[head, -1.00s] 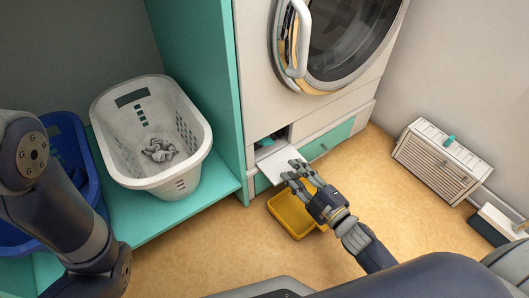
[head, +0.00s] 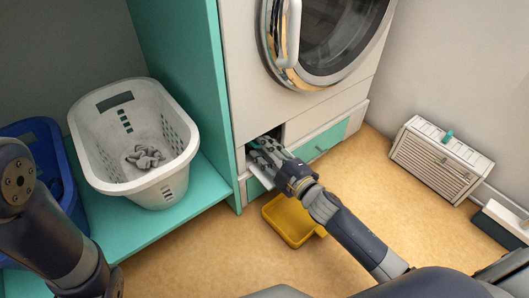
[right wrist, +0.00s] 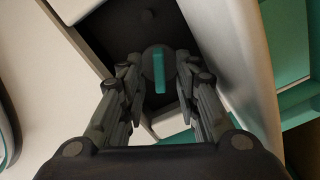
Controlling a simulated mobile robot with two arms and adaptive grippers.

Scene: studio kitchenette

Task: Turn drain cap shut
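The drain cap is a dark round disc with a raised teal grip bar (right wrist: 158,72), inside the dark recess low on the washing machine. The bar runs nearly up and down in the right wrist view. My right gripper (right wrist: 155,82) is open, its fingers pointing into the recess on either side of the cap; I cannot tell whether they touch it. In the head view the right gripper (head: 264,150) is at the recess opening and hides the cap. The white flap (head: 256,187) hangs open below it. My left arm shows at the left, its gripper out of view.
A yellow tray (head: 270,212) lies on the floor below the opening. A white laundry basket (head: 86,125) with grey cloth stands on the teal shelf (head: 205,190), beside a blue basket (head: 50,140). A white slatted box (head: 440,165) stands at the right wall.

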